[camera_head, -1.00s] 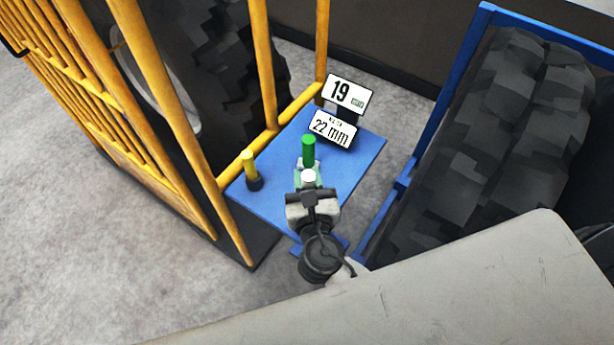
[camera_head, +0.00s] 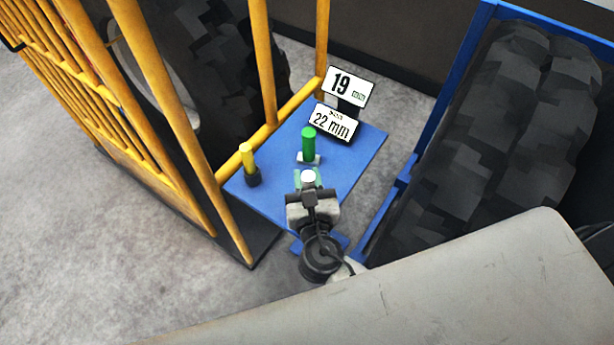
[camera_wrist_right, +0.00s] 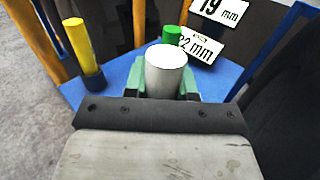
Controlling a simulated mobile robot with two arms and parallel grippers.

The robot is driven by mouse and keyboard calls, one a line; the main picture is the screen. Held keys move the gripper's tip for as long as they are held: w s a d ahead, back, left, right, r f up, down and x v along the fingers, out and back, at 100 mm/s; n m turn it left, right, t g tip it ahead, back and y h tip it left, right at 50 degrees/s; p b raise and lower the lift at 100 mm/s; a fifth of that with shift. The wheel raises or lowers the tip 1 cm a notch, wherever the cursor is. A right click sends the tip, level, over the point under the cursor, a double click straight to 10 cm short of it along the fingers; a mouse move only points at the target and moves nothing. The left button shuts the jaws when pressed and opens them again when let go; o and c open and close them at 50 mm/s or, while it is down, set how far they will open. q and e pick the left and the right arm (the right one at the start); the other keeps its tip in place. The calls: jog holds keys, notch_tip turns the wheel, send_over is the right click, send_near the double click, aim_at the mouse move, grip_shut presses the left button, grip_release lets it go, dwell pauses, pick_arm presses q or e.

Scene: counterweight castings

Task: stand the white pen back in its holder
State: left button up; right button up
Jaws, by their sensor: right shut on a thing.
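The white pen (camera_wrist_right: 165,72) is upright between the green-padded fingers of my right gripper (camera_wrist_right: 162,84), which is shut on it. In the head view, only the pen's round white top (camera_head: 308,176) shows clearly; its lower end is hidden. The gripper is over the near part of the blue board, in front of a green pen (camera_head: 308,142). A low pale piece (camera_head: 309,158) shows at the green pen's foot; I cannot tell whether it is a holder. My left gripper is not in view.
A yellow pen (camera_head: 247,159) stands in a dark cup (camera_head: 254,179) at the left of the blue board (camera_head: 350,170). Two signs, 19 mm (camera_head: 349,87) and 22 mm (camera_head: 333,122), stand behind. Yellow bars (camera_head: 262,60) and a blue frame (camera_head: 440,115) flank the board.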

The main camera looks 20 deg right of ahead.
jog(key=shift+f+b, duration=1)
jog(key=shift+f, duration=0.3)
jog(key=o, duration=0.8)
jog(key=shift+o, duration=0.2)
jog(key=shift+s+a+f, duration=0.1)
jog(key=shift+s+f, duration=0.05)
jog(key=shift+s, duration=0.3)
jog(key=s+a+b, duration=0.1)
jog(key=s+b, duration=0.1)
jog(key=s, duration=0.7)
jog(key=shift+s+a+b, duration=0.35)
jog(key=shift+s+b, duration=0.05)
